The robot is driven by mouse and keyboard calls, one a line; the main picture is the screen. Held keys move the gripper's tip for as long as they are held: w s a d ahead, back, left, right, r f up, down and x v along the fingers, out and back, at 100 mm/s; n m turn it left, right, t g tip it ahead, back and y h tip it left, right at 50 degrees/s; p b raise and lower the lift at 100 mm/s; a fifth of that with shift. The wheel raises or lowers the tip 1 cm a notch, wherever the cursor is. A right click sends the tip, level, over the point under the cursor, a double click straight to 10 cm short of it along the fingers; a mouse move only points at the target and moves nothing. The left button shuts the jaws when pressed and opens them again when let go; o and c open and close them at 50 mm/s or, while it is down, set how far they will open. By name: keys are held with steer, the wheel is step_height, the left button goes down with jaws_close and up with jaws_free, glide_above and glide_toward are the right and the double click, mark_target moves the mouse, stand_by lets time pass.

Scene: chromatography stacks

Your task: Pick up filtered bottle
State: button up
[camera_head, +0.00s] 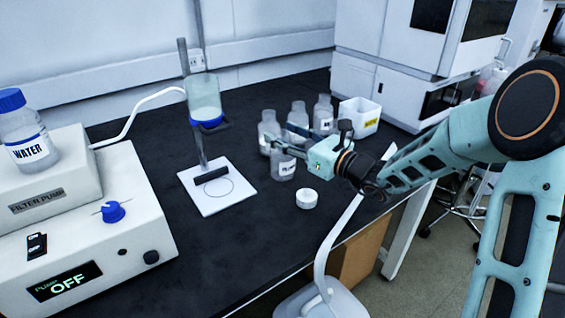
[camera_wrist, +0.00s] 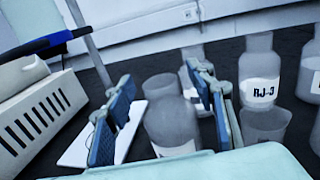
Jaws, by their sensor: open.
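A clear bottle (camera_head: 283,167) with a white label stands upright on the black bench, just below my gripper (camera_head: 281,137) in the head view. Its label is too small to read, so I cannot be sure it is the filtered bottle. In the wrist view a clear bottle (camera_wrist: 170,112) with a white label stands between the two blue finger pads of my gripper (camera_wrist: 160,82). The fingers are apart, with visible gaps beside the bottle. The bottle's lower part is hidden by my gripper's body.
Other bottles, one marked RJ-3 (camera_wrist: 260,72), stand close behind and right. A white cap (camera_head: 306,198) lies in front. A filter stand (camera_head: 200,150) with a white base and funnel (camera_head: 204,95) is left, beside the filter pump (camera_head: 85,225), reading OFF. A white box (camera_head: 358,117) stands behind.

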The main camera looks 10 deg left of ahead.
steer(key=shift+w+a, duration=0.25)
steer(key=shift+a, duration=0.15)
jaws_close()
steer(key=shift+r, duration=0.15)
